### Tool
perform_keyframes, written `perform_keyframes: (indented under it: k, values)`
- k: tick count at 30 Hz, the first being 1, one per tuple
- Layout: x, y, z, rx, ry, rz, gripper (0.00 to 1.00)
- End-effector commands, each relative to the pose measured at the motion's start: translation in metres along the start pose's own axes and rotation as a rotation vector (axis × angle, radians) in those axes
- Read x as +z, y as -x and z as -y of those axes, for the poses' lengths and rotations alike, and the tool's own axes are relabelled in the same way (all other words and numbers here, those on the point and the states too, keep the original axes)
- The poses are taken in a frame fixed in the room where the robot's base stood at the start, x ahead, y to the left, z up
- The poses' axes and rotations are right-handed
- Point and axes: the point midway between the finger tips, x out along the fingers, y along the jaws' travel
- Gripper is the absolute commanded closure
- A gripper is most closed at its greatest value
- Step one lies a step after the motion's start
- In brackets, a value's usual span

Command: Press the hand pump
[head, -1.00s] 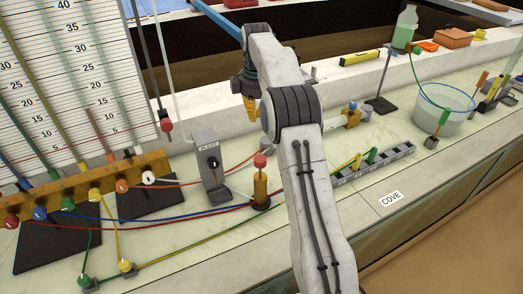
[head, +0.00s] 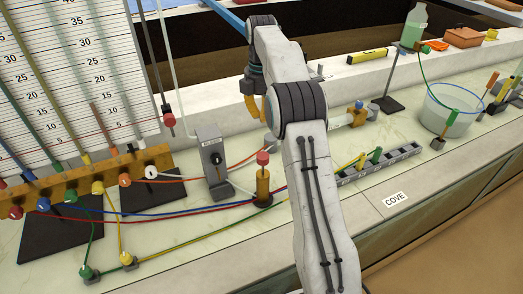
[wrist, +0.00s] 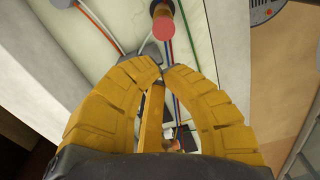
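The hand pump appears to be the upright brass cylinder (head: 263,186) with a red knob (head: 263,158) on top, standing on the bench left of my arm. In the wrist view the red knob (wrist: 163,25) is at the top centre, beyond my fingertips and apart from them. My gripper (wrist: 163,67) has its yellow fingers arched together, with the tips almost meeting and nothing clearly held. In the head view my gripper (head: 256,112) hangs above and behind the pump, partly hidden by my arm.
A grey box (head: 211,160) with a black knob stands just left of the pump. Coloured tubes run along the bench to the brass manifold (head: 78,190) below the scale board. A grey slotted rack (head: 385,163) and a clear tub (head: 450,110) are to the right.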

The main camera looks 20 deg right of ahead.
Motion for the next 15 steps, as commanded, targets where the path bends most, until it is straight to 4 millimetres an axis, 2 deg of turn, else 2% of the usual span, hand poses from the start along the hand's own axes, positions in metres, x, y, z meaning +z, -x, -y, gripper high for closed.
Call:
perform_keyframes:
  k: [6, 15]
  values:
    - [0.0000, -0.0001, 0.0005, -0.002, 0.088, 0.000, 1.00]
    - [0.0000, -0.0001, 0.0004, -0.002, 0.109, 0.000, 1.00]
